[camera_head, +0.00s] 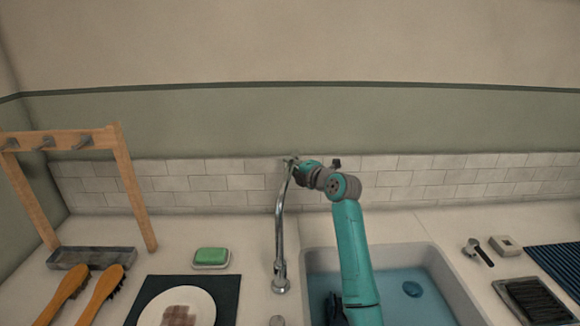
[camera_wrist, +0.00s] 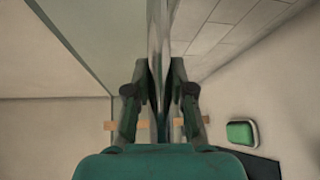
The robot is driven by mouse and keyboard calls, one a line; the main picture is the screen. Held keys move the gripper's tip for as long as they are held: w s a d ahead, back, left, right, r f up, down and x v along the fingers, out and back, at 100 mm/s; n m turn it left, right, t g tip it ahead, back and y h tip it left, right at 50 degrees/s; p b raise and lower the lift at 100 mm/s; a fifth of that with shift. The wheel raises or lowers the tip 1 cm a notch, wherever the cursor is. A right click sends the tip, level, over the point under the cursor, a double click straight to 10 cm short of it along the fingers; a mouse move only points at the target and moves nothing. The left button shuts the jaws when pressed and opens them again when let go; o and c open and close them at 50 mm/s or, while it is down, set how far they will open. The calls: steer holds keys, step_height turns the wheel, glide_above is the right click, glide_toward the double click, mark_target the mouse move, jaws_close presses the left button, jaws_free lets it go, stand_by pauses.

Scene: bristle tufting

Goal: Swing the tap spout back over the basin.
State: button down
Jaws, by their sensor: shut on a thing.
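The chrome tap (camera_head: 279,235) stands on the counter left of the basin. Its tall curved spout rises to my gripper (camera_head: 295,166) near the tiled wall. The held part of the spout is left of the basin (camera_head: 311,262), not over it. In the wrist view my gripper (camera_wrist: 161,72) has its two fingers closed on either side of the shiny spout (camera_wrist: 159,35). The spout's outlet end is hidden or too small to make out. My teal arm crosses in front of part of the basin, which holds blue water.
A wooden rack (camera_head: 126,185) stands at the left. A green soap (camera_head: 212,255), a plate (camera_head: 190,306) on a dark mat (camera_head: 228,292) and two brushes (camera_head: 72,286) lie left of the tap. A black-bristled block (camera_head: 535,300) lies right of the basin.

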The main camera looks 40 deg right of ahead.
steer(key=s+d+m+g+h, duration=0.3)
steer(key=s+d+m+h, duration=0.3)
steer(key=s+h, duration=0.4)
steer(key=s+a+m+g+h, duration=0.2)
steer(key=s+m+g, duration=0.3)
steer(key=s, duration=0.3)
steer(key=s+a+m+g+h, duration=0.2)
steer(key=s+m+g+h, duration=0.2)
steer(key=s, duration=0.4)
steer(key=shift+m+g, duration=0.5)
steer(key=shift+g, duration=0.4)
steer(key=shift+f, duration=0.1)
steer(key=c, duration=1)
jaws_free()
steer(key=shift+a, duration=0.15)
steer(key=v, duration=1.2)
